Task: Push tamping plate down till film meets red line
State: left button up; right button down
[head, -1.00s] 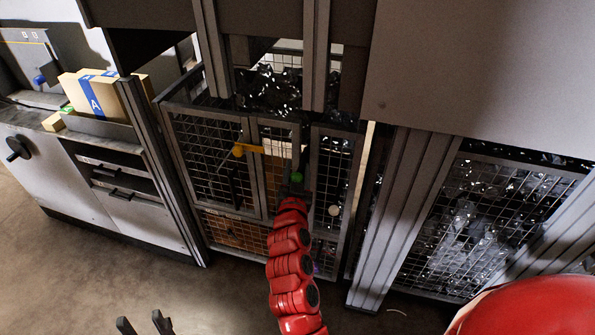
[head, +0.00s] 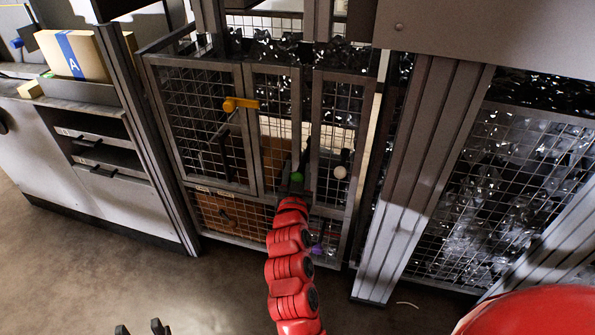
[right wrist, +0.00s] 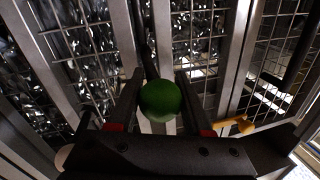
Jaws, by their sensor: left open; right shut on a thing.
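My right gripper (head: 298,168) is shut on a green knob (head: 297,178) in front of the mesh-fronted cage. In the right wrist view the green knob (right wrist: 160,100) sits between the two fingers, at the end of a dark rod. Shiny dark film scrap (head: 300,50) shows behind the mesh at the top of the cage. I cannot make out the tamping plate or a red line. My left gripper (head: 141,329) is open and empty, low at the bottom edge of the head view, with only its fingertips showing.
A second mesh cage (head: 500,190) with film stands at right. At left is a cabinet (head: 95,175) with a boxed ream (head: 75,54). The floor (head: 110,265) in front is clear.

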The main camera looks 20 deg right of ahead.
jog(key=shift+f, duration=0.1)
jog(key=shift+c, duration=1.8)
grip_release()
jog(key=v, duration=1.7)
jog(key=shift+s, duration=0.2)
jog(key=shift+a, duration=0.1)
